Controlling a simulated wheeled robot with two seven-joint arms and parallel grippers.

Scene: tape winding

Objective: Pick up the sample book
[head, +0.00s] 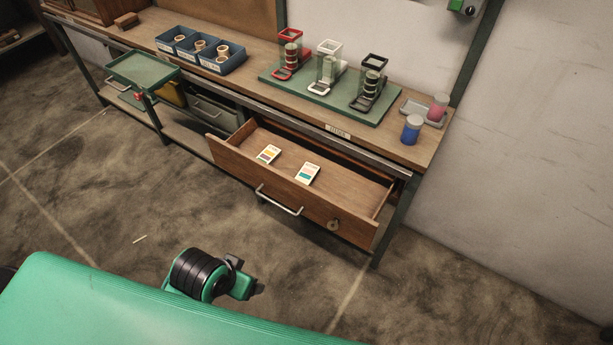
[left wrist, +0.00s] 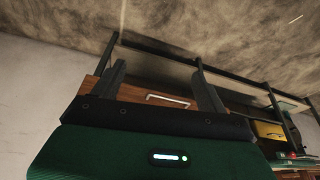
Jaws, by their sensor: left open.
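Two small, pale booklets with coloured bands lie flat in the open wooden drawer (head: 290,209). The left booklet (head: 268,154) has yellow and dark bands; the right booklet (head: 307,174) has orange and teal bands. I cannot tell which is the sample book. My left gripper (head: 248,276) is in front of the drawer, lower in the head view and well apart from it. In the left wrist view my left gripper (left wrist: 158,66) is open and empty, with the drawer handle (left wrist: 168,101) showing beyond, between its fingers. My right gripper is not in view.
The workbench top carries blue bins (head: 200,50), a green mat (head: 328,94) with several holders, and blue (head: 411,130) and pink (head: 438,107) jars. A green tray (head: 143,70) stands out at the left.

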